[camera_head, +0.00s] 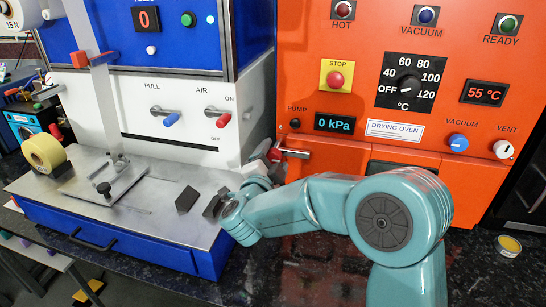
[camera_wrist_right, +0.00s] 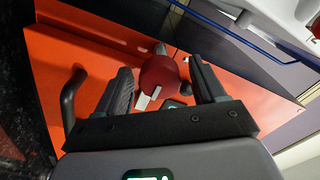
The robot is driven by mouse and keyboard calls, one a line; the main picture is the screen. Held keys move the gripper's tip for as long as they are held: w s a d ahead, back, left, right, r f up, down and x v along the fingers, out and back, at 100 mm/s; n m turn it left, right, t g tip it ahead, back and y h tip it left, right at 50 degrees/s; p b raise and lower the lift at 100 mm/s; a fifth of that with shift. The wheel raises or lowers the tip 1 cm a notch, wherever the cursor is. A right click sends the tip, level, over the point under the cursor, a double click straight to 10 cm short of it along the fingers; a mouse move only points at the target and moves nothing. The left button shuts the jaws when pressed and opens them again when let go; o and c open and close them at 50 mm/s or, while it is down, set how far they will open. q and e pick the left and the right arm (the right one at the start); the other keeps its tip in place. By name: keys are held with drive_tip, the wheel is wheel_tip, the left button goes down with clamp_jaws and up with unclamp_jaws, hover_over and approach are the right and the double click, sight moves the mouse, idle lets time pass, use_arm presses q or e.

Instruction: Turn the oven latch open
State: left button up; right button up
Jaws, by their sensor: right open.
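The orange drying oven (camera_head: 345,150) stands at the right in the head view. In the right wrist view, a round dark-red latch knob (camera_wrist_right: 158,77) on a pale stem stands between and beyond my two dark fingers. Contact with the knob cannot be seen. My left gripper is out of view.
A blue and white machine (camera_head: 180,120) with a metal top plate (camera_head: 150,215) stands left of the oven. A black curved handle (camera_wrist_right: 72,95) sits beside my left finger in the wrist view. A small yellow-lidded jar (camera_head: 508,245) stands on the dark counter at right.

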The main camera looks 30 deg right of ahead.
drive_tip(key=shift+d, duration=0.1)
clamp_jaws()
drive_tip(key=shift+f+b, duration=0.15)
drive_tip(key=shift+b, duration=0.4)
drive_tip(key=m+b, duration=0.2)
drive_tip(key=b, duration=0.1)
drive_tip(key=m+b, duration=0.2)
drive_tip(key=b, duration=0.1)
drive_tip(key=m+b, duration=0.2)
drive_tip(key=b, duration=0.2)
drive_tip(key=shift+f+m, duration=0.25)
drive_tip(key=shift+m, duration=0.05)
drive_tip(key=m+b, duration=0.8)
drive_tip(key=b, duration=0.1)
drive_tip(key=shift+w+r+m+b, duration=0.1)
drive_tip(key=shift+r+m+b, duration=0.05)
drive_tip(key=shift+m+b, duration=1.4)
drive_tip(key=shift+m, duration=0.25)
